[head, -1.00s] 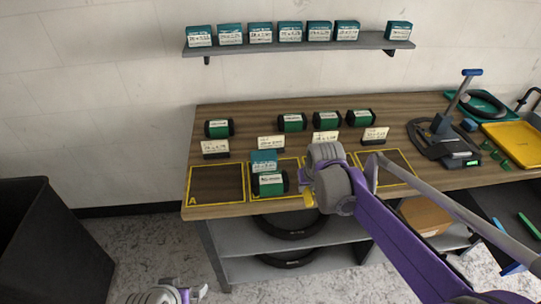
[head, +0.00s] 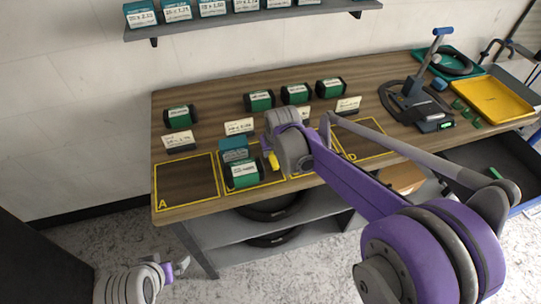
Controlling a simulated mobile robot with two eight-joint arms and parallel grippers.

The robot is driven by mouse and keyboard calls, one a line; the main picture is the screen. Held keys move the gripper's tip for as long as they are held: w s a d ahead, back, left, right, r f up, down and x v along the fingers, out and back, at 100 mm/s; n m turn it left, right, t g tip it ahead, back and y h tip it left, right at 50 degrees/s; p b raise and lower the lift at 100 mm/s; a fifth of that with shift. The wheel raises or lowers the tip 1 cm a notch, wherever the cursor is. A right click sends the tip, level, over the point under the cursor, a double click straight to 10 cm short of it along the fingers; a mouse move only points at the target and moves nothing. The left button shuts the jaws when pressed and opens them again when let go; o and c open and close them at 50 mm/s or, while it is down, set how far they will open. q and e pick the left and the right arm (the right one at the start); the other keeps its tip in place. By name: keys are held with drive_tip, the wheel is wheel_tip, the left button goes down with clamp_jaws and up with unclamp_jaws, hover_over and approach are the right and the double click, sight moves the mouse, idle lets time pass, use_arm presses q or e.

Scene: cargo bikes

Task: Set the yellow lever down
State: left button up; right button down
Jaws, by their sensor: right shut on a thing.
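The yellow lever (head: 273,161) shows as a small yellow piece at the tip of my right gripper (head: 268,153). My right gripper is shut on it, and the gripper and wrist hide much of it. It is just right of a green roll (head: 244,174) and a teal box (head: 234,149) in a yellow-outlined square. I cannot tell whether the lever touches the bench (head: 290,90). My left gripper (head: 172,264) is low at the bottom left, off the bench, and its jaw opening is unclear.
Marked square A (head: 186,182) is empty. Several green rolls with label cards stand behind the squares. A black stand with a blue-topped handle (head: 415,95) and a yellow tray (head: 492,98) are at the right. A shelf of teal boxes (head: 250,17) hangs above. A dark bin (head: 40,250) stands left.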

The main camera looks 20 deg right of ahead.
drive_tip(key=shift+f, duration=0.95)
drive_tip(key=shift+f, duration=0.2)
drive_tip(key=c, duration=1)
unclamp_jaws()
drive_tip(key=shift+r, duration=0.1)
drive_tip(key=v, duration=1.2)
drive_tip(key=s+d+f, duration=0.1)
drive_tip(key=s+f, duration=0.3)
drive_tip(key=s, duration=0.7)
drive_tip(key=s+d+f+t, duration=0.1)
drive_tip(key=s+f, duration=0.3)
drive_tip(key=s, duration=0.7)
drive_tip(key=shift+d+p, duration=0.35)
drive_tip(key=shift+p, duration=0.05)
